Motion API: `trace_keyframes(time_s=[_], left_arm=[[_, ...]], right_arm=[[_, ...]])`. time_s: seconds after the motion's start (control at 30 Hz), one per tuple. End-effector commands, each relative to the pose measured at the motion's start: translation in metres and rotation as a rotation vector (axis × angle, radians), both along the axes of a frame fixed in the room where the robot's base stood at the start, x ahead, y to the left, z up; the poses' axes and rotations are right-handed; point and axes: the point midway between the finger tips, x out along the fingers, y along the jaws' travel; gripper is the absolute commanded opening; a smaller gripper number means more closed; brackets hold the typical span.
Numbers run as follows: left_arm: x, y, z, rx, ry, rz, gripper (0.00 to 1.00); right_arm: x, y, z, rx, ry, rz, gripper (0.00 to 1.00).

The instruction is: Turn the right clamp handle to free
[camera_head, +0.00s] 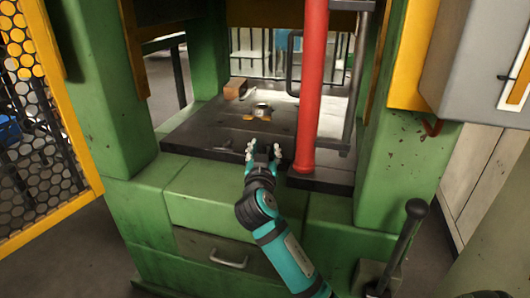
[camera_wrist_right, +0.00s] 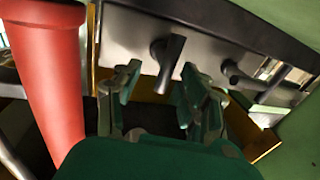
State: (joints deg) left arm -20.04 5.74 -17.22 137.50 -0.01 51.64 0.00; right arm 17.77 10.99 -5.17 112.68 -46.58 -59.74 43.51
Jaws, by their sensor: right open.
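My right gripper (camera_head: 263,151) is at the front edge of the dark press bed (camera_head: 190,135), left of the red column in the head view. It is open with nothing between its fingers. In the right wrist view the open fingers (camera_wrist_right: 158,88) point at a dark clamp handle (camera_wrist_right: 170,62) on the grey plate, lined up roughly between the fingertips and apparently apart from them. A second dark handle (camera_wrist_right: 243,80) lies further right in that view. Which one is the right clamp handle I cannot tell for sure. My left gripper is out of view.
The red column (camera_head: 312,90) stands close beside my right gripper. A brown block (camera_head: 235,88) and a small metal part (camera_head: 262,109) lie on the bed. Green press posts (camera_head: 105,95) flank both sides. A black lever (camera_head: 405,235) rises at the front right.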

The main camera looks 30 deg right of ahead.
Motion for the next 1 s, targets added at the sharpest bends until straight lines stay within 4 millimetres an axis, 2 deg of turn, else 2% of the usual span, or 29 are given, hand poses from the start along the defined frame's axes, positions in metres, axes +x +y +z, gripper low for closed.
trace_keyframes(time_s=[0.4, 0.7, 1.0], left_arm=[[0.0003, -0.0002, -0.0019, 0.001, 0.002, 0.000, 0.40], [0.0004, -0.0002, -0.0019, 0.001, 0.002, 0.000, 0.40], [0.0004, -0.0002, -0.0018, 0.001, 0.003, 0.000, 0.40]], right_arm=[[0.0067, -0.0053, 0.0003, 0.001, -0.001, 0.001, 0.41], [0.0065, -0.0052, 0.0003, 0.000, 0.000, 0.000, 0.01], [0.0057, -0.0065, 0.0000, -0.001, 0.002, -0.004, 0.00]])
